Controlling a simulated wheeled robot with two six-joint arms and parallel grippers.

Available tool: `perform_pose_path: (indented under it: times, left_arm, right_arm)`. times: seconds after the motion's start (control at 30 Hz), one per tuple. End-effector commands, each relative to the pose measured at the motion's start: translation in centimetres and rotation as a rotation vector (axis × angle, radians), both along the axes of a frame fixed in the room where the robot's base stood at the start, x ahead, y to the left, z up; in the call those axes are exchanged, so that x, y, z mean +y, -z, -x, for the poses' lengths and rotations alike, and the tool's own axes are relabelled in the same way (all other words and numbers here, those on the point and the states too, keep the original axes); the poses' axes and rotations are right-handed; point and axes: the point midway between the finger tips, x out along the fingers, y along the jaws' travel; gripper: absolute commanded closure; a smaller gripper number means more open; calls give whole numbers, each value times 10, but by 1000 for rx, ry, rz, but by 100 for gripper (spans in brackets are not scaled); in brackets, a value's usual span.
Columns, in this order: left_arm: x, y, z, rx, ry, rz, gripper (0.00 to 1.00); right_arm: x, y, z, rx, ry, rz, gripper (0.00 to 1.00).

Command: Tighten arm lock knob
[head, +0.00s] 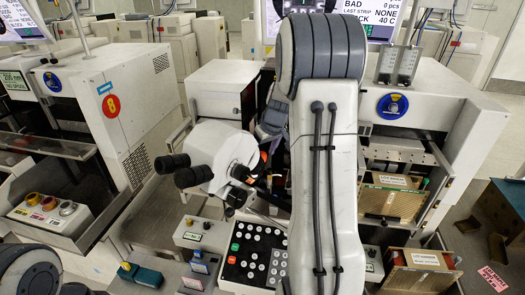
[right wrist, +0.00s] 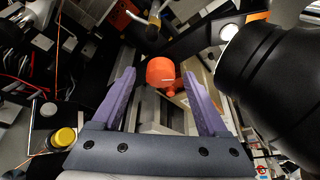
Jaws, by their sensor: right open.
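An orange-red knob (right wrist: 161,71) shows in the right wrist view, with a smaller orange part below it. I take it to be the arm lock knob. My right gripper (right wrist: 159,76) is open, its two purple fingers on either side of the knob in the picture, with gaps on both sides. I cannot tell how far beyond the fingertips the knob lies. In the head view my right arm hides this gripper. A white microscope (head: 222,150) with black eyepieces stands left of my arm, with small orange parts at its right. My left gripper is out of view.
A black cylinder (right wrist: 265,75) fills the right of the wrist view, close to the right finger. A yellow button (right wrist: 64,137) is at lower left. In the head view, a keypad (head: 254,258) lies below the microscope and a wooden-sided box (head: 420,270) stands at lower right.

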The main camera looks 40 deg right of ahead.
Motion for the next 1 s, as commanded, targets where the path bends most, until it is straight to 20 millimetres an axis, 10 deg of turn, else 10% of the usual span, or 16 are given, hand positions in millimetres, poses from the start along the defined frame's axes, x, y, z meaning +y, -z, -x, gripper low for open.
perform_pose_path:
  times: [0.3,0.53,1.0]
  left_arm:
    - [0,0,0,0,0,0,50]
    - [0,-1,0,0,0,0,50]
    - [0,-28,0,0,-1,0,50]
  right_arm:
    - [0,4,-1,-1,-1,1,24]
    - [0,3,-1,-1,-1,1,100]
    - [3,-1,-2,4,235,2,100]
